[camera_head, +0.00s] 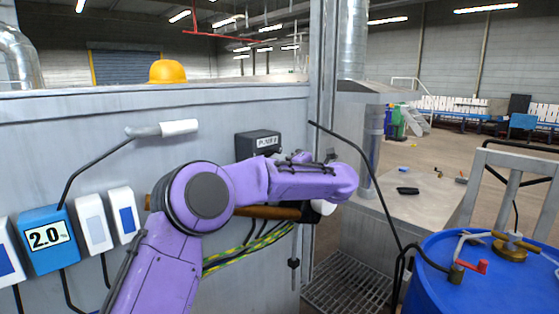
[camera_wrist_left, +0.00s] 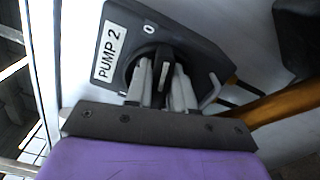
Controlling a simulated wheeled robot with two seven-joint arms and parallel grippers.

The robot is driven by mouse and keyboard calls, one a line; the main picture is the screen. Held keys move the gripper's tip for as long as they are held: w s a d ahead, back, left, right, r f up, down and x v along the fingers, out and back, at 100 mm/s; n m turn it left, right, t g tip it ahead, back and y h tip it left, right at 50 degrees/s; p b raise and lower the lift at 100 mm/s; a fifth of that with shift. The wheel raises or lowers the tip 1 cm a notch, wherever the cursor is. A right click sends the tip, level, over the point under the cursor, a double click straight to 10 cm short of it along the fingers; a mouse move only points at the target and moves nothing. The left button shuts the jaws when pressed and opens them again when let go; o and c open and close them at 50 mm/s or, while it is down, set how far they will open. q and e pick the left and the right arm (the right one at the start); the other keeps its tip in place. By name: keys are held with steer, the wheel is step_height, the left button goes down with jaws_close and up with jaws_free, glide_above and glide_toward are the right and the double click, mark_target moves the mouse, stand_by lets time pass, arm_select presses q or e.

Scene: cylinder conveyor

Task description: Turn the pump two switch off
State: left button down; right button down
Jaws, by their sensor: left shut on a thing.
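The pump two switch is a dark box labelled "PUMP 2" (camera_wrist_left: 110,50) with a round black rotary knob (camera_wrist_left: 163,56). In the head view the box (camera_head: 258,140) is mounted on the grey panel, and my purple left arm covers its lower part and the knob. In the wrist view my left gripper (camera_wrist_left: 160,78) has its grey fingers on either side of the knob's raised grip, shut on it. A "0" mark shows near the box's top edge. The knob's exact setting is hard to tell. My right gripper is in neither view.
A blue box reading 2.0 (camera_head: 46,238) and white boxes (camera_head: 95,221) with cables line the panel at left. A brown pipe (camera_head: 265,212) runs below the switch. A yellow hard hat (camera_head: 167,71) sits on top. A blue drum (camera_head: 485,285) stands at right.

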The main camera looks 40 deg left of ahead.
arm_select(q)
steer(key=shift+f+m+p, duration=0.25)
steer(key=shift+m+p, duration=0.45)
steer(key=shift+m, duration=0.7)
steer(key=c, duration=1.1)
jaws_free()
steer(key=shift+o, duration=0.2)
steer(key=shift+d+f, duration=0.1)
steer(key=shift+d, duration=0.3)
steer(key=d+b, duration=0.4)
steer(key=d, duration=0.5)
steer(key=shift+s+d, duration=0.35)
steer(key=shift+s, duration=0.05)
